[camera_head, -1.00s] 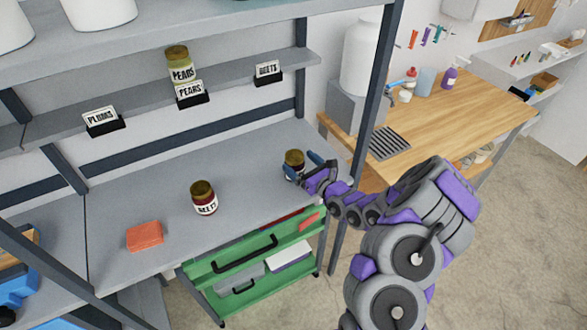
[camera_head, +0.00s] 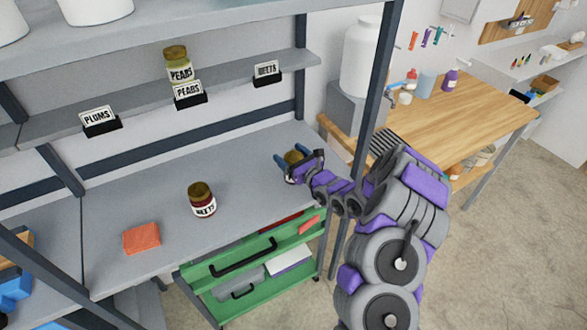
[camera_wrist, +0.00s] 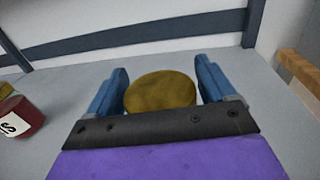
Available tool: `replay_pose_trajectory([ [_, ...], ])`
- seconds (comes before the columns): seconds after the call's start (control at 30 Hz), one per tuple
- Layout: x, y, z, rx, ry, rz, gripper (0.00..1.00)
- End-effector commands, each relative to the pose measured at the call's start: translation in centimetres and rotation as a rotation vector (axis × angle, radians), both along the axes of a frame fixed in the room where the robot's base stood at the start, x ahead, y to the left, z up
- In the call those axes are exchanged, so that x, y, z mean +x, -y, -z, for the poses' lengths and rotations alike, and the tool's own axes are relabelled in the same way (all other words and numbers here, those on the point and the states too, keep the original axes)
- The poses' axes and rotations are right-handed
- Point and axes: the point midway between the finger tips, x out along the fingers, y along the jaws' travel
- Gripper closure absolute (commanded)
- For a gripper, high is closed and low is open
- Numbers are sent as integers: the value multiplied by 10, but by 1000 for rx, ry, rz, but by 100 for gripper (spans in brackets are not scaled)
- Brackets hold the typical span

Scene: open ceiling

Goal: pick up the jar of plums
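A jar with a gold lid (camera_head: 293,157) stands at the right end of the lower grey shelf. Its label is hidden by my gripper, so I cannot read it. In the wrist view its gold lid (camera_wrist: 160,91) lies between my two blue fingers. My gripper (camera_head: 291,166) is open around this jar, with a gap between the lid and the right finger; the left finger is very close to it. In the wrist view my gripper (camera_wrist: 165,88) points toward the back of the shelf.
A beets jar (camera_head: 202,200) stands to the left on the lower shelf (camera_head: 130,195), with an orange block (camera_head: 141,239) farther left. A pears jar (camera_head: 179,66) stands on the upper shelf behind label holders, including a plums sign (camera_head: 99,120). A dark post (camera_head: 371,100) rises right of my gripper.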

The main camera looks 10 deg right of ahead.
Motion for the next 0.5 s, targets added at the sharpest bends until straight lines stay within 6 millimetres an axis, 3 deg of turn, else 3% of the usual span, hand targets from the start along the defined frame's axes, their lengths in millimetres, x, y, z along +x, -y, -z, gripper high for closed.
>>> replay_pose_trajectory([
  [0.07, 0, 0, 0, 0, 0, 0, 25],
  [0.5, 0, 0, 0, 0, 0, -1, 67],
])
